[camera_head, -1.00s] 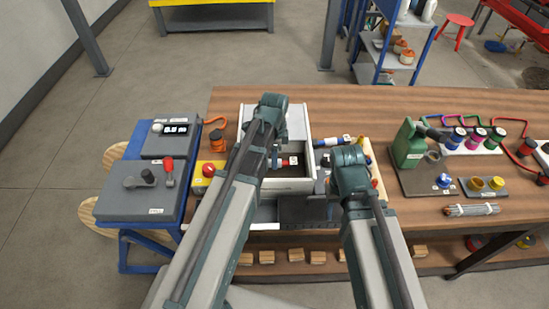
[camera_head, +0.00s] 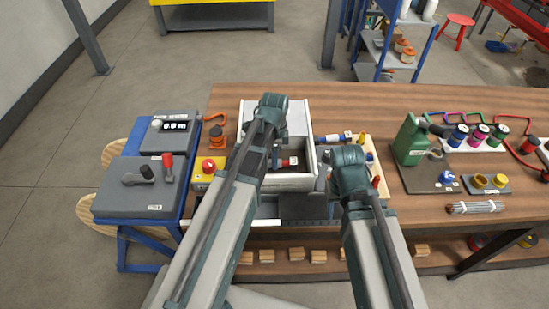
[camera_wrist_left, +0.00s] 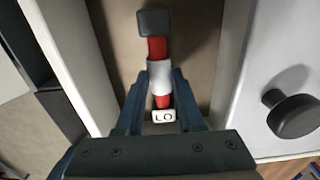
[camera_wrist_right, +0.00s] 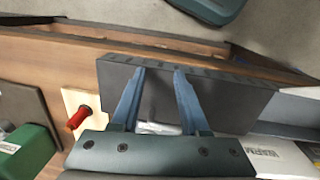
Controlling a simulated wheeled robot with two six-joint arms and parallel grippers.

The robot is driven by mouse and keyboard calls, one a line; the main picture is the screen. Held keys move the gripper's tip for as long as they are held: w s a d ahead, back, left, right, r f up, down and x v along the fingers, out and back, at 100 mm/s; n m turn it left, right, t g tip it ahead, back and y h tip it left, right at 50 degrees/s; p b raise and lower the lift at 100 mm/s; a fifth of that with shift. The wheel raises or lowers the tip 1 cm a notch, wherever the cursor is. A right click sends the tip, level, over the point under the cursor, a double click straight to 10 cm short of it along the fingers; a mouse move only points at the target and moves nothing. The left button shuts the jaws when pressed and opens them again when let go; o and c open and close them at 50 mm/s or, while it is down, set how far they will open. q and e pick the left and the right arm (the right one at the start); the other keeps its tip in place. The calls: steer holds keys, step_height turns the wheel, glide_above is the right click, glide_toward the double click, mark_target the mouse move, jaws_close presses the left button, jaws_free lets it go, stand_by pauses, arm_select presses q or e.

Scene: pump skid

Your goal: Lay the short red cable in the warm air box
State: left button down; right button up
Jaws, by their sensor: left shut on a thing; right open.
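The short red cable (camera_wrist_left: 158,101) shows in the left wrist view, with a white sleeve, a black end and a tag reading "LO". My left gripper (camera_wrist_left: 160,75) is shut on it at the white sleeve. The cable is over or inside the open white warm air box (camera_head: 314,166) in the head view; I cannot tell whether it touches the floor. My left arm hides part of the box and cable. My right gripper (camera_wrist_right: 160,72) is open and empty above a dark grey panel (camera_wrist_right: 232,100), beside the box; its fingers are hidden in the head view.
A blue-framed console (camera_head: 136,185) and a yellow box with a red button (camera_head: 209,166) stand left. A board with coloured handles (camera_head: 368,145) lies right of the warm air box. A green canister (camera_head: 410,142) stands further right. Bench (camera_head: 320,103) is bare at the back.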

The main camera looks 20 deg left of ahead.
arm_select(q)
steer(key=shift+c, duration=2.2)
jaws_free()
steer(key=shift+f, duration=0.25)
arm_select(e)
steer(key=shift+s+d+f, duration=0.15)
steer(key=shift+s+f, duration=0.1)
arm_select(q)
steer(key=shift+r, duration=0.15)
arm_select(e)
steer(key=shift+r, duration=0.2)
